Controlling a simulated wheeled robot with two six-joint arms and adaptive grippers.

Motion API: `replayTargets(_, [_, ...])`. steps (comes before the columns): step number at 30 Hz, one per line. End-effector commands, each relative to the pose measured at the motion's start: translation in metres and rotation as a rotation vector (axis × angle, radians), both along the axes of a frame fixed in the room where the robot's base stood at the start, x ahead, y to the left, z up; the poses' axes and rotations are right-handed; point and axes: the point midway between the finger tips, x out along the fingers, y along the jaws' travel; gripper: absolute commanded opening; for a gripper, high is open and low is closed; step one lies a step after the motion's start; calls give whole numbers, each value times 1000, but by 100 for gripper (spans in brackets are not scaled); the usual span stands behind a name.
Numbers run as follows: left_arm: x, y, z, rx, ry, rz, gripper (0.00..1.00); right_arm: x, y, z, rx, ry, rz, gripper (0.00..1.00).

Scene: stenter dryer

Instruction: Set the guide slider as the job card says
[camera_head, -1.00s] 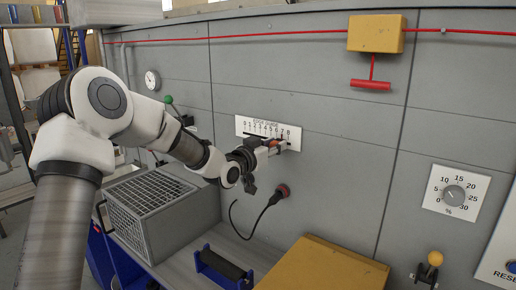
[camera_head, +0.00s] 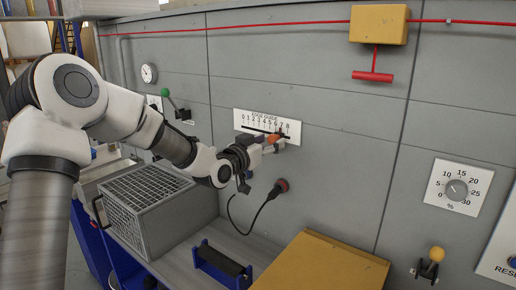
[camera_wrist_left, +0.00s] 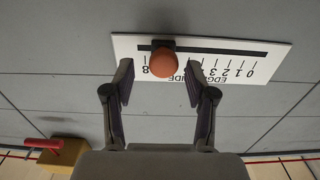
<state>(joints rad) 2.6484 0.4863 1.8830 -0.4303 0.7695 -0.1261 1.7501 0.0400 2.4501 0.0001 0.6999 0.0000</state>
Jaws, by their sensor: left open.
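The edge guide scale (camera_head: 250,125) is a white plate on the grey panel, marked 0 to 8, with a dark horizontal slot. The guide slider's orange knob (camera_head: 272,138) stands near the 7 end; in the left wrist view the knob (camera_wrist_left: 163,61) sits close to the 8, at about 7. My left gripper (camera_head: 277,146) is at the knob. In the left wrist view my left gripper (camera_wrist_left: 160,82) is open, one finger on each side of the knob with gaps, the left-hand finger nearer. I cannot make out a job card. My right gripper is out of view.
A black cable with a red-ended plug (camera_head: 281,186) hangs below the scale. A mesh-topped grey box (camera_head: 150,205), a blue-framed roller (camera_head: 221,266) and a yellow box (camera_head: 325,266) lie below. A dial (camera_head: 457,190) and a red pull handle (camera_head: 372,76) are to the right.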

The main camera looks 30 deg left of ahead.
Motion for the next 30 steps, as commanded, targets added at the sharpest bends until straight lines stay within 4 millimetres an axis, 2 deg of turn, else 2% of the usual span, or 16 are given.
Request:
replayTargets(6, [-56,4,1,-8,-1,-1,56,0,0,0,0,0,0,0])
replayTargets(9, [-75,5,1,-5,-1,0,56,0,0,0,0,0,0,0])
replayTargets(12, [-85,5,0,-1,0,-1,56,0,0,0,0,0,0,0])
replayTargets(30, [-86,5,0,2,1,-1,56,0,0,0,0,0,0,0])
